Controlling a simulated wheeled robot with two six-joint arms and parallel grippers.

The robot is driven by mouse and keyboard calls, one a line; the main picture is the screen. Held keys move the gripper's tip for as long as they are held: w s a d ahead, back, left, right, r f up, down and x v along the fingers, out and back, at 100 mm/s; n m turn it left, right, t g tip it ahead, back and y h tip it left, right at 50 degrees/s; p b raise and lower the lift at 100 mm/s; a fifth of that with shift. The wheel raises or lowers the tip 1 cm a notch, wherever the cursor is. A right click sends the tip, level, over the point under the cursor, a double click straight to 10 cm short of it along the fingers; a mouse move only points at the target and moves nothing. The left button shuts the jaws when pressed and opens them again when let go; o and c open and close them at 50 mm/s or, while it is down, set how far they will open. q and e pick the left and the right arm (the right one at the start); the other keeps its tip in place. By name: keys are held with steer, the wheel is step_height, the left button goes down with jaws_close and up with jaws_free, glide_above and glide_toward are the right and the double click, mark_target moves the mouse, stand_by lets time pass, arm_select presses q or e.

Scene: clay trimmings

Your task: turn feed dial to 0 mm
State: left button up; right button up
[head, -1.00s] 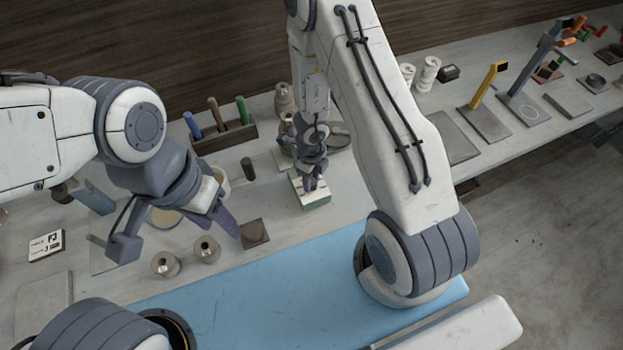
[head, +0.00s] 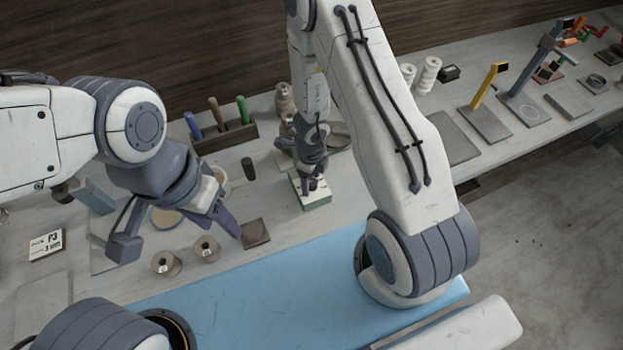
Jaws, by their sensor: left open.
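A small box (head: 318,203) with a pale top and green side stands on the bench in the middle of the head view. My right gripper (head: 311,187) points down at its top and hides much of it. I cannot make out the feed dial, its markings, or whether the fingers are shut on anything. My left gripper (head: 228,226) is open and empty, left of the box, close to a dark brown square plate (head: 255,233).
Two spools (head: 166,263) stand in front of my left gripper. A rack of colored-handled tools (head: 226,136) is behind. A label card (head: 47,245) reading P3 lies at left. A blue mat (head: 270,300) covers the clear front edge. Several stands occupy the right.

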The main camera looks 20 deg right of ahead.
mark_target(311, 182)
steer(key=shift+r, duration=0.15)
step_height(311, 182, up, 10)
steer(key=p, duration=1)
